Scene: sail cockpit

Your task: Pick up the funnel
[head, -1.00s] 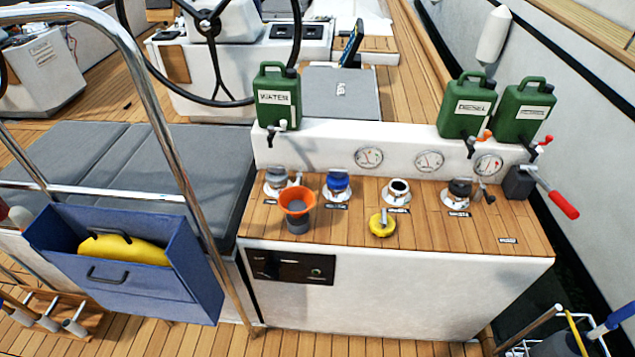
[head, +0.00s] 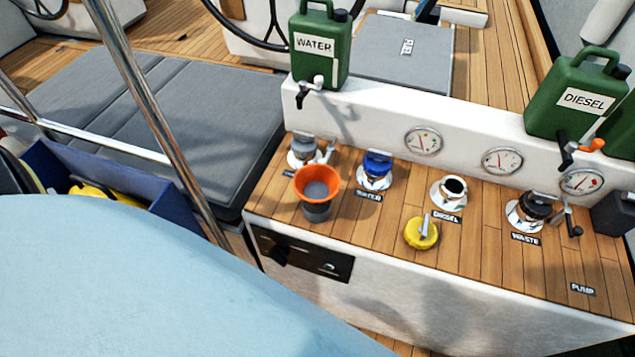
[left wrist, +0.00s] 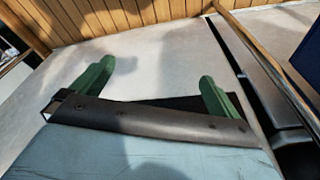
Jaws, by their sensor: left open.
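The funnel (head: 303,190) has an orange rim and a dark grey inside and lower part. It stands upright on the wooden counter (head: 385,270), near its left end, in the head view. My left gripper (left wrist: 156,72) shows in the left wrist view, with two green fingers spread wide and nothing between them. It is in front of a white surface below a wooden slatted edge. The funnel does not show in that view. My pale blue left arm covers the lower left of the head view and hides the left gripper there. My right gripper is not in view.
Behind the funnel are a grey-capped fitting (head: 303,150) and a blue cap (head: 378,163). A yellow cap (head: 421,235) lies to its right. A green water can (head: 316,50) stands on the ledge. A steel rail (head: 150,110) and blue box (head: 175,215) are left.

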